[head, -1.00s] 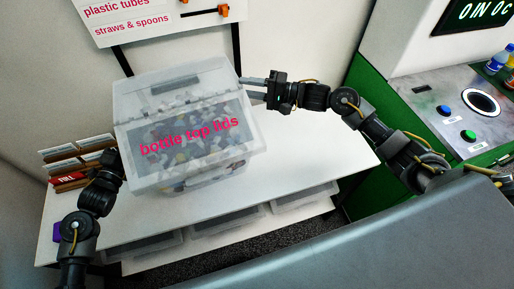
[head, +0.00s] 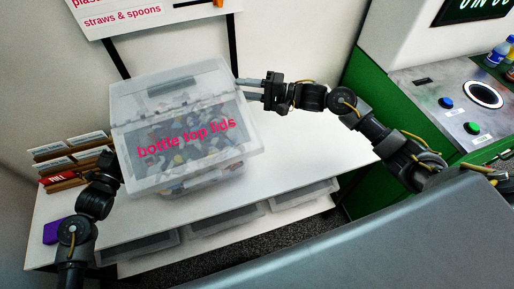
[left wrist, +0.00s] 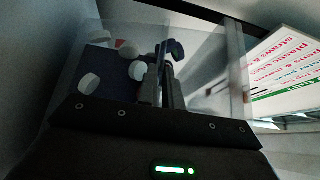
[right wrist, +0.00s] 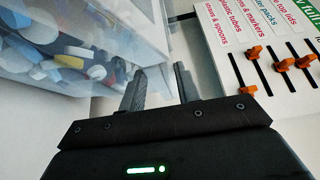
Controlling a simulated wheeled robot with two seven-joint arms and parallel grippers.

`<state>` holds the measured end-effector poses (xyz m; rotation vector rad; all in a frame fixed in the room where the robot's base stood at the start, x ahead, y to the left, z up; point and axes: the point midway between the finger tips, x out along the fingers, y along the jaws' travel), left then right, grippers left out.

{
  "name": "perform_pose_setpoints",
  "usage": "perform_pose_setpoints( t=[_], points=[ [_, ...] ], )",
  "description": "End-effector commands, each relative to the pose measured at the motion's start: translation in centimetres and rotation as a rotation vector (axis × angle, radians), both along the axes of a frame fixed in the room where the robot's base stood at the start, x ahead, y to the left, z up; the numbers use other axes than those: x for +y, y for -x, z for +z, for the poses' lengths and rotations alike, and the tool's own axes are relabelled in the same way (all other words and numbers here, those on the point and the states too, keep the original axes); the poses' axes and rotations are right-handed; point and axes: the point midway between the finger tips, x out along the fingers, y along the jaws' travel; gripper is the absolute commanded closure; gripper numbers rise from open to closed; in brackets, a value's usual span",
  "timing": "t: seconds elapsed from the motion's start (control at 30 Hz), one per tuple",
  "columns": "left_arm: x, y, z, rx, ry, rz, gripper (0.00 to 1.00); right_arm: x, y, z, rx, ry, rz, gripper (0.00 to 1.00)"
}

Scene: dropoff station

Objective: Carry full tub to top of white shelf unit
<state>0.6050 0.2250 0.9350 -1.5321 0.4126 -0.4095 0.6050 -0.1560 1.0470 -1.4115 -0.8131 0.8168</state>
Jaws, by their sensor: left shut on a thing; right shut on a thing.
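The clear tub (head: 136,108), labelled "bottle top lids" and filled with coloured lids, is held between my arms over the white shelf unit's top (head: 290,160). A gap under it cannot be made out. My right gripper (head: 250,88) is shut at the tub's right side; in the right wrist view its fingers (right wrist: 160,88) are beside the tub wall (right wrist: 150,30), the gripped part unclear. My left gripper (head: 120,168) is at the tub's left side, its fingertips mostly hidden; in the left wrist view its fingers (left wrist: 163,75) show against the clear wall with white lids behind.
Small label racks (head: 75,155) and a purple object (head: 53,231) stand at the shelf's left end. Clear bins (head: 225,217) sit below the top. A sign (head: 150,18) hangs behind. A green-sided console (head: 455,110) stands right. The shelf top right of the tub is clear.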

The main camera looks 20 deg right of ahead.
Motion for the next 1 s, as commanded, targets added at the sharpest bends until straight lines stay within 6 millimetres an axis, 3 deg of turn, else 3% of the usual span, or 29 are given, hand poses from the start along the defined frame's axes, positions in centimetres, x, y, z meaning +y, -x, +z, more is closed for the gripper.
perform_pose_setpoints(
  t=[0.27,0.3,0.47,0.77,1.0],
  points=[
    [0.2,-0.1,-1.6,-0.007,0.000,0.005,1.00,-0.1,-0.2,-1.5,-0.008,-0.004,-0.004,1.00],
    [0.2,-0.1,-1.8,0.000,-0.001,0.004,0.90,-0.1,-0.1,-1.7,-0.001,0.000,-0.003,0.65],
    [0.1,0.0,-1.6,0.001,-0.001,0.003,0.71,-0.1,-0.1,-1.6,-0.001,0.001,-0.002,0.46],
    [0.1,0.2,-1.6,0.001,-0.001,0.001,0.71,0.0,0.0,-1.6,0.000,0.000,-0.001,0.46],
    [1.9,3.1,-1.8,0.002,-0.003,0.002,0.71,0.0,0.0,-1.6,0.000,0.000,0.000,0.46]
  ],
)
